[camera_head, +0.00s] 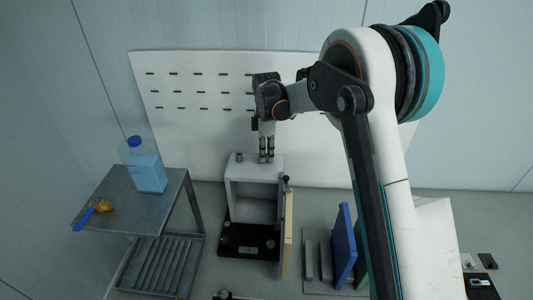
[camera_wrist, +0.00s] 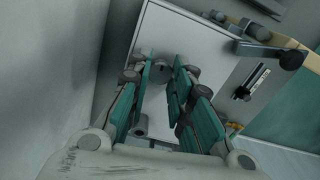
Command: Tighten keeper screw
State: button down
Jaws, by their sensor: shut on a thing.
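The panel fixture is a pale grey open-front box (camera_head: 232,178); its top face (camera_wrist: 205,60) also shows in the wrist view. My gripper (camera_head: 266,157) points down at this top face. In the wrist view its two teal-padded fingers (camera_wrist: 162,80) are shut on a small dark part, which I take as the keeper screw (camera_wrist: 161,66), mostly hidden between the fingertips. A short grey cylinder (camera_head: 239,157) stands on the top, left of the fingers. A cream door panel (camera_head: 287,238) stands at the box's right side, with a dark latch piece (camera_head: 286,182) at its upper end.
A black base unit (camera_head: 240,250) lies below the box. Blue (camera_head: 344,245) and green panels stand at right. A white slotted board (camera_head: 190,75) is behind.

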jog(key=m+b, duration=0.1)
jog(key=m, duration=0.3)
jog(key=shift+m, duration=0.3)
jog(key=m+b, duration=0.1)
jog(key=m, duration=0.4)
jog(key=shift+b, duration=0.4)
jog(key=m, duration=0.5)
jog(key=shift+b, duration=0.35)
jog(key=m, duration=0.4)
jog(key=shift+m, duration=0.3)
jog(key=m+b, duration=0.1)
jog(key=m, duration=1.7)
